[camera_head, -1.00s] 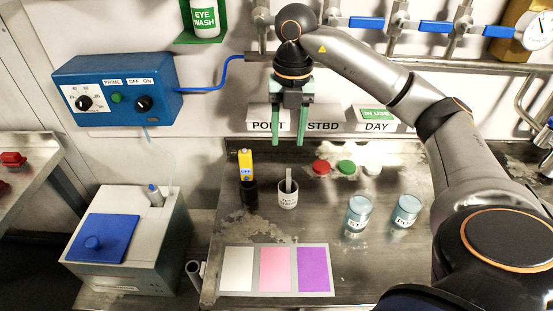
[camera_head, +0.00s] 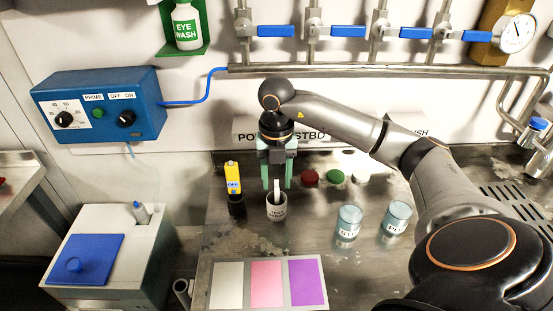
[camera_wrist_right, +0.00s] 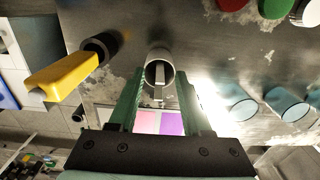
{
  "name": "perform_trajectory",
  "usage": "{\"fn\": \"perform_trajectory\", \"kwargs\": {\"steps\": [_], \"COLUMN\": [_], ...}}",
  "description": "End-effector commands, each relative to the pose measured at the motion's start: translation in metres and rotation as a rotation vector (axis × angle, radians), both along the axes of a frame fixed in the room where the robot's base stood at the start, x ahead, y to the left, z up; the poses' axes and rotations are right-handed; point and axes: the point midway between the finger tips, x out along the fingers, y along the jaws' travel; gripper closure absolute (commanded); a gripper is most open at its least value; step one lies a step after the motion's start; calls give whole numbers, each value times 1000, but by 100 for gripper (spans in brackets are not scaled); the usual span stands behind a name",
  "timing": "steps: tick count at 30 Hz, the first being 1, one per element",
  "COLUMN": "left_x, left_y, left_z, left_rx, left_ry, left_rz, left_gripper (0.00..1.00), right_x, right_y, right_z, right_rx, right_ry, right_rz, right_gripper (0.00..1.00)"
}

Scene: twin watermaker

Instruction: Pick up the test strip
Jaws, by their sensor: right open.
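In the right wrist view the strip (camera_wrist_right: 159,92) sticks out of the cup (camera_wrist_right: 158,55), between the green fingers. My right gripper (camera_head: 276,186) is open, its two green fingers pointing down at the cup, one on each side of the strip in the head view. I cannot tell whether either finger touches it. My left gripper is not in view.
A yellow meter (camera_head: 232,176) stands in a black cup (camera_head: 236,205) just left. Red (camera_head: 309,178) and green (camera_head: 336,177) caps lie to the right. Two glass beakers, one here (camera_head: 348,222), stand further right. A colour card (camera_head: 321,262) lies in front.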

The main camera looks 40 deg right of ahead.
Motion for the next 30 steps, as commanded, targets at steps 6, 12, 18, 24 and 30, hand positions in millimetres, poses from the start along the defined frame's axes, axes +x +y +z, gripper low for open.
{"fn": "perform_trajectory", "kwargs": {"steps": [6, 12, 18, 24, 30], "left_x": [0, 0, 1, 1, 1], "left_y": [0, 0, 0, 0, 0], "left_z": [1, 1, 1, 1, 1], "left_rx": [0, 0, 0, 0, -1], "left_ry": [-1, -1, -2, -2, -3], "left_rz": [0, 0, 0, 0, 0], "left_gripper": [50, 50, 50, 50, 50], "right_x": [0, 0, 0, 0, 0], "right_y": [0, 0, 0, 0, 0], "right_z": [-10, -10, -10, -10, -10], "right_rx": [-1, -1, -1, -1, -1], "right_ry": [-1, -1, -1, -1, -1], "right_rz": [0, -1, -1, -1, 0], "right_gripper": [51, 59, 82, 100, 100]}}
